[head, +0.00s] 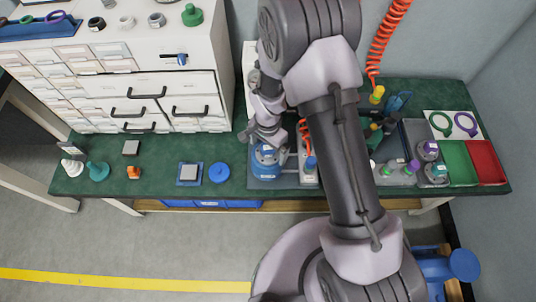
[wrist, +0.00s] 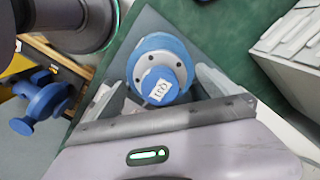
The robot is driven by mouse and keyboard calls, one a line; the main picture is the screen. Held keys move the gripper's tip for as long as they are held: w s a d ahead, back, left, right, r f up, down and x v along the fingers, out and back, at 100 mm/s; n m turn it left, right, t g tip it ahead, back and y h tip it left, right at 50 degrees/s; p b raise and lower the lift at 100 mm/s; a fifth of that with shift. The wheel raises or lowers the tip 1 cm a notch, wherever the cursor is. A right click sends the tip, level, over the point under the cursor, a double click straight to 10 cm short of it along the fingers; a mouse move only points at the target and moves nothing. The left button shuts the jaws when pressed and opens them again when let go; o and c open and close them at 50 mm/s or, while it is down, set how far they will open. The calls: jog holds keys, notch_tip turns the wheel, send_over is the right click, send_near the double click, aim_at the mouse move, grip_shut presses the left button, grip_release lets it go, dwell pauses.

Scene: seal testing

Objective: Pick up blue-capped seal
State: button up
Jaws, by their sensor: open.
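A round blue unit (head: 266,170) with a grey bolted flange and a labelled blue cap stands on a grey-blue plate near the bench's front edge. The wrist view shows its blue cap (wrist: 161,86) from above. My gripper (head: 264,137) is just above this unit in the head view. In the wrist view my gripper (wrist: 154,90) is open, with one finger on each side of the cap; I cannot tell whether they touch it. A smaller blue-capped piece (head: 311,162) stands on a pale plate just to the right, partly beside my arm.
Green-capped and purple-capped pieces (head: 428,149) stand right of my arm, by green (head: 458,161) and red (head: 485,160) trays. A white drawer cabinet (head: 146,98) stands back left. A blue disc (head: 219,172) lies left of the unit. My arm hides the bench's middle.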

jog(key=shift+f, duration=0.65)
jog(key=shift+r, duration=0.2)
jog(key=shift+c, duration=0.4)
jog(key=c, duration=2)
jog(key=shift+o, duration=0.2)
jog(key=shift+r+p, duration=0.45)
jog(key=shift+r, duration=0.15)
notch_tip(320, 180, up, 2)
jog(key=shift+r+p, duration=0.25)
jog(key=shift+p, duration=0.45)
jog(key=s+d+r+p, duration=0.2)
jog(key=s+d, duration=0.1)
jog(key=s, duration=1.3)
jog(key=shift+w+d+r+p, duration=0.1)
jog(key=shift+d+r+p, duration=0.05)
jog(key=shift+r+p, duration=0.85)
jog(key=shift+w+d+r+p, duration=0.1)
jog(key=shift+r+p, duration=0.7)
jog(key=shift+r, duration=0.35)
